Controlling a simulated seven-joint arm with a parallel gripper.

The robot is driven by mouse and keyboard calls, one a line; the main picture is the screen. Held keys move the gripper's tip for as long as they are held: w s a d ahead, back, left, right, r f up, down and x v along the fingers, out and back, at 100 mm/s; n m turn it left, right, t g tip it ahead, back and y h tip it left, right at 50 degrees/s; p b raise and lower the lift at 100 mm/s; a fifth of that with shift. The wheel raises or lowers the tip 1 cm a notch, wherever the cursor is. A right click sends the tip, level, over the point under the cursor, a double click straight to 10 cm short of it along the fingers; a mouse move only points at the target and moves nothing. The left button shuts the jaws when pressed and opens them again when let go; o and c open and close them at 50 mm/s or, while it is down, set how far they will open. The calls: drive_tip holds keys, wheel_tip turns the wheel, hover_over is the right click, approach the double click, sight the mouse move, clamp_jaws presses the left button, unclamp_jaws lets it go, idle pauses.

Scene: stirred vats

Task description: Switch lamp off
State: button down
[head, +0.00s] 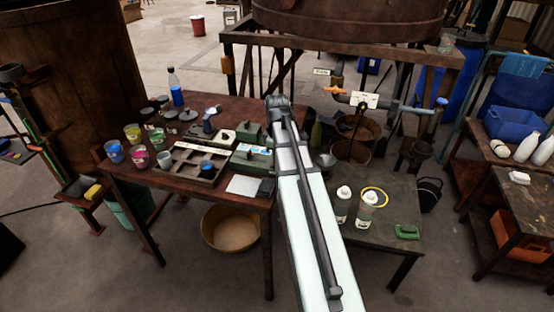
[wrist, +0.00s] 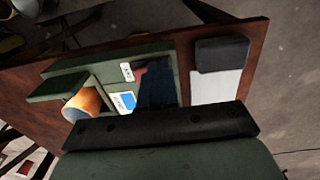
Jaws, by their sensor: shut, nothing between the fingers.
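A green metal box (head: 252,158) stands near the right end of the brown table. In the wrist view the green box (wrist: 110,68) carries a small white plate (wrist: 127,72) with a dark mark, perhaps a switch, and a blue-and-white label (wrist: 124,101). An orange-lit round part (wrist: 82,105) sits at its left; I cannot tell if this is the lamp. My gripper (wrist: 155,72) is shut and empty, its dark fingers over the box, right of the plate; contact cannot be told. In the head view my arm hides the gripper.
Bottles (head: 366,209) stand on the grey side table (head: 383,237) to the right.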

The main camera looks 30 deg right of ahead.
drive_tip(key=shift+w+d+r, duration=0.1)
drive_tip(key=shift+w+d, duration=0.05)
idle(0.3)
wheel_tip(320, 180, up, 14)
drive_tip(key=s+a, duration=0.1)
drive_tip(key=shift+s+a, duration=0.35)
idle(0.7)
